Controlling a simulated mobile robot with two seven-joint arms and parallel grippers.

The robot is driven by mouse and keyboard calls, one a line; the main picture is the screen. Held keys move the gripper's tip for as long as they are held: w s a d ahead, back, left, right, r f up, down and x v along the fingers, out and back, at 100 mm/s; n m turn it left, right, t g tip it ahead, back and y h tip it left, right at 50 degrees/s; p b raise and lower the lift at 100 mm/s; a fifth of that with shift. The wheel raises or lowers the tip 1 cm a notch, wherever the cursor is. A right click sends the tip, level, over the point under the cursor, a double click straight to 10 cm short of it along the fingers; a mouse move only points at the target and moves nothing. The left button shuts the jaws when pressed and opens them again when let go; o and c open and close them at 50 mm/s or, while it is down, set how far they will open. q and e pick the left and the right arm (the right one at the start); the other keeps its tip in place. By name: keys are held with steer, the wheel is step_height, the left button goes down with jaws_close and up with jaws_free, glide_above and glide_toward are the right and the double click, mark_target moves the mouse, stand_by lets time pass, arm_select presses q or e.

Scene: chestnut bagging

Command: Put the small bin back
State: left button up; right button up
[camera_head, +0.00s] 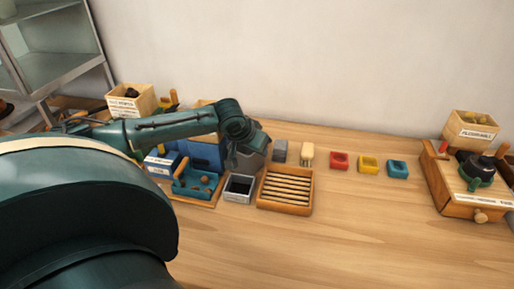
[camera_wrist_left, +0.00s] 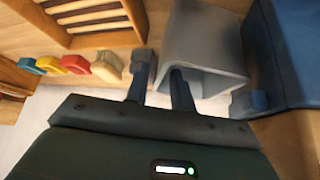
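The small grey bin (camera_head: 254,157) is at the back of the table, right of a blue box (camera_head: 205,152), partly hidden by my left arm. In the left wrist view the bin (camera_wrist_left: 210,45) fills the upper middle, its open mouth toward the camera. My left gripper (camera_wrist_left: 162,68) has one finger inside the bin and one outside, close together with the bin's wall between them; it looks shut on that wall. It also shows in the head view (camera_head: 246,146), largely hidden by its own wrist. Whether the bin's base touches the table is hidden. My right gripper is not in view.
A second, labelled grey bin (camera_head: 239,188) and a slatted wooden tray (camera_head: 286,208) stand in front. A grey block (camera_head: 280,151) and a pale brush-like piece (camera_head: 307,155) are close on the right. Red (camera_head: 339,160), yellow (camera_head: 368,164) and blue (camera_head: 397,169) blocks follow. The front right table is clear.

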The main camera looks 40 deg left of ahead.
arm_select(q)
steer(key=v, duration=1.2)
stand_by(0.5)
